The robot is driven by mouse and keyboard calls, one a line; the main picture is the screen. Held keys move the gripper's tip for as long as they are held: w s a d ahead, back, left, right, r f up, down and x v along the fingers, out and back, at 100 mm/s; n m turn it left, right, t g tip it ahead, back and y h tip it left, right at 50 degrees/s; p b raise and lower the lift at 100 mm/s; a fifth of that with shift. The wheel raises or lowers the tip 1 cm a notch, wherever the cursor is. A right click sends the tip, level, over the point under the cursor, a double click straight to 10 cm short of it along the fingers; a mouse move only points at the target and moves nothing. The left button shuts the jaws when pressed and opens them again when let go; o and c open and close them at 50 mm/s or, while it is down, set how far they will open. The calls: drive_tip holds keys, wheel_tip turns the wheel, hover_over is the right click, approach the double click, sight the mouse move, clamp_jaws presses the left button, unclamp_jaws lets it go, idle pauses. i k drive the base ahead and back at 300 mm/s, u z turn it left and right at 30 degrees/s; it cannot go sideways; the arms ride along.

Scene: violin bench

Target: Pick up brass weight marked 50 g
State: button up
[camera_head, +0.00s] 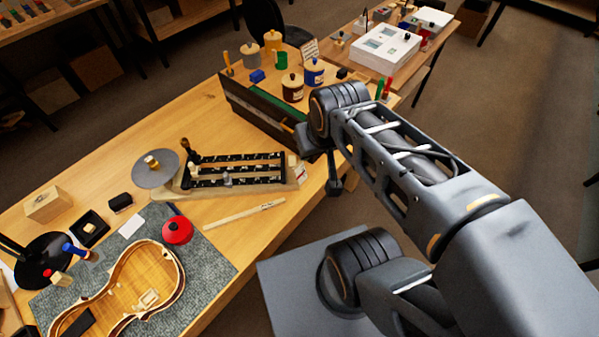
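A small brass-coloured piece (152,162) sits on a round grey disc (154,174) at the left of the bench. It may be the brass weight, but it is too small for any marking to be read. Another small light brass-coloured piece (192,172) is beside it at the left end of a black slotted rack (236,171). My gripper (334,186) hangs at the bench's right edge, well to the right of both pieces. It is dark, small and partly hidden by my arm, and its opening cannot be made out.
A violin body (125,292) lies on a grey mat (212,262) at the front left, with a red round container (177,231) by it. A pale ruler-like strip (243,213) lies before the rack. Jars, including a blue one (314,72), stand behind a dark raised box.

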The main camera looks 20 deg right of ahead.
sight(152, 163)
drive_tip(key=u, duration=2.75)
drive_tip(key=i, duration=0.35)
drive_tip(key=u, duration=0.05)
